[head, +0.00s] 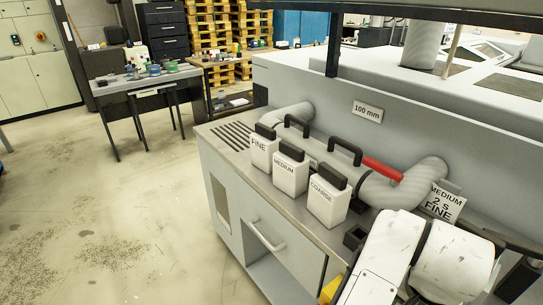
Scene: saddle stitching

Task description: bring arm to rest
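My arm's white, scuffed links (440,262) fill the lower right of the head view, in front of the right end of the steel-topped bench (235,143). I cannot make out my gripper's fingers. Three white containers with black tops stand in a row on the bench: FINE (264,153), MEDIUM (290,176) and COARSE (327,205). They stand upright, apart from my arm. A sign reading "MEDIUM 2 s FINE" (440,204) is just behind my arm.
A grey duct (405,188) and a red handle (382,170) run behind the containers. A large grey machine (300,85) with a "100 mm" plate (367,111) stands behind. A drawer handle (263,237) sticks out in front. The floor (110,220) at left is open.

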